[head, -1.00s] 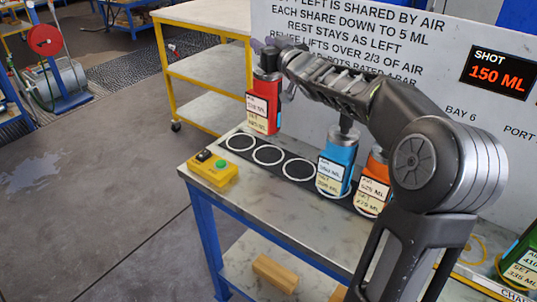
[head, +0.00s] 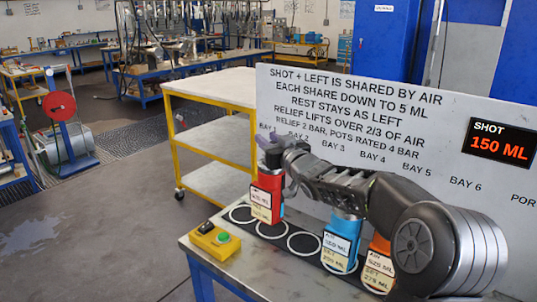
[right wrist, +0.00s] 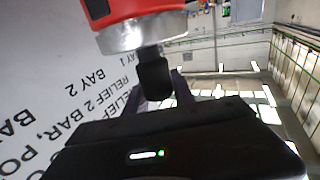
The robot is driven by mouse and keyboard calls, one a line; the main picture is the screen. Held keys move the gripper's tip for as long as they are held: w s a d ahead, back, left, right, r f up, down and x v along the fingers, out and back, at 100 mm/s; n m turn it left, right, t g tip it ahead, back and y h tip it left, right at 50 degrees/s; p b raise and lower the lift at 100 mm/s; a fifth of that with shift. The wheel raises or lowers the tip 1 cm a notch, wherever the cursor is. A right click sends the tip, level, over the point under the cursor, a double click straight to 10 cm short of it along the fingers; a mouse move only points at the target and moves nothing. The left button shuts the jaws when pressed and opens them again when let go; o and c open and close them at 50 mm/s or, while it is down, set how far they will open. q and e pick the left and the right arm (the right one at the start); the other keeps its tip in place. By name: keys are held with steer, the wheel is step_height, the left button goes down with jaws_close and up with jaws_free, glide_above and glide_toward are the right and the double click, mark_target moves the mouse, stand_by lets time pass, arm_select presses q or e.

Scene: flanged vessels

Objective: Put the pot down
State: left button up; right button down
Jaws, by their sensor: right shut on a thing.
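The red pot (head: 268,182) with a metal collar and a label hangs upright from my right gripper (head: 272,150), which is shut on its top. Its base is at or just above the second white ring (head: 272,233) on the dark strip; I cannot tell if it touches. In the right wrist view, the red pot (right wrist: 145,8) shows its metal collar and black knob, with my right gripper's fingers (right wrist: 163,90) around the knob. My left gripper is not in view.
The first ring (head: 240,213) and third ring (head: 304,244) are empty. A blue pot (head: 342,232) and an orange pot (head: 377,266) stand further right under my arm. A yellow button box (head: 214,240) sits at the bench's left edge. A printed board (head: 345,110) stands behind.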

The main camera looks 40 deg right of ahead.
step_height(320, 180, down, 4)
steer(key=shift+r, duration=0.1)
steer(key=c, duration=1.5)
jaws_free()
steer(key=shift+f, duration=0.2)
steer(key=o, duration=0.4)
steer(key=shift+o, duration=0.2)
steer(key=shift+s+r, duration=0.1)
steer(key=s+a+b, duration=0.1)
steer(key=s+a, duration=0.1)
steer(key=s, duration=0.9)
steer(key=shift+s+b, duration=0.4)
